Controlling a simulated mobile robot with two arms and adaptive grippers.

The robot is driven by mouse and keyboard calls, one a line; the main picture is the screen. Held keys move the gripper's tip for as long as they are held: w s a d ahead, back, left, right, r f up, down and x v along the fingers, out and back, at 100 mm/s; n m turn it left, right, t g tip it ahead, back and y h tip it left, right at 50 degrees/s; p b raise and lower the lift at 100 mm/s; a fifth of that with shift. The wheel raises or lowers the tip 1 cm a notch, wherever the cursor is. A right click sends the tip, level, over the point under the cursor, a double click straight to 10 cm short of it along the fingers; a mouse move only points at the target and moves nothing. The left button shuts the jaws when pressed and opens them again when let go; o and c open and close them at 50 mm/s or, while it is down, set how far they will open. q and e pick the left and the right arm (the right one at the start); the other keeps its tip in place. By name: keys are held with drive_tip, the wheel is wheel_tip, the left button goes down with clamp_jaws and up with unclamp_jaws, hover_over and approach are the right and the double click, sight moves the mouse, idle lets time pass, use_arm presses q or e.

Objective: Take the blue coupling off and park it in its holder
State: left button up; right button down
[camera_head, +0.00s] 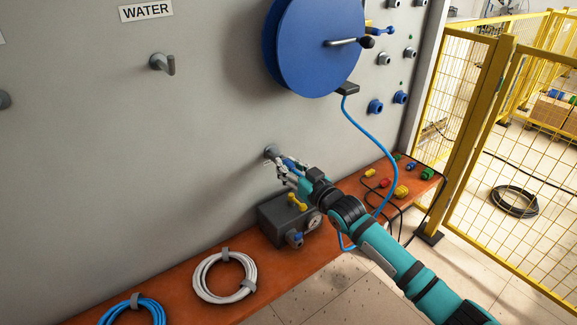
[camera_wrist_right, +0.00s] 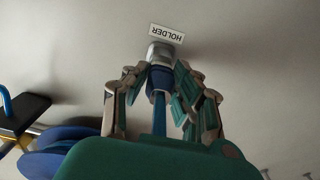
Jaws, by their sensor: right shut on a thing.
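My right gripper (camera_head: 284,171) is at the grey wall below the blue reel. It also shows in the right wrist view (camera_wrist_right: 158,80), with its fingers shut around the blue coupling (camera_wrist_right: 157,84). In the head view, a little of the blue coupling (camera_head: 291,166) shows between the fingers. A grey metal holder (camera_wrist_right: 160,53) sticks out of the wall beside a HOLDER label (camera_wrist_right: 167,34); it also shows in the head view (camera_head: 271,151). The coupling is in line with the holder and appears to meet it; how far it is seated is hidden. The blue hose (camera_wrist_right: 159,120) runs back from the coupling.
The blue hose reel (camera_head: 313,45) is above my right arm, its hose hanging to the right. A dark box with a gauge (camera_head: 288,220) stands on the orange bench (camera_head: 190,300) below my gripper. Hose coils lie left; yellow fencing (camera_head: 475,130) stands right.

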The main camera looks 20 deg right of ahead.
drive_tip(key=shift+w+a+b, duration=0.2)
drive_tip(key=shift+w+b, duration=0.15)
drive_tip(key=shift+w, duration=0.25)
idle(0.9)
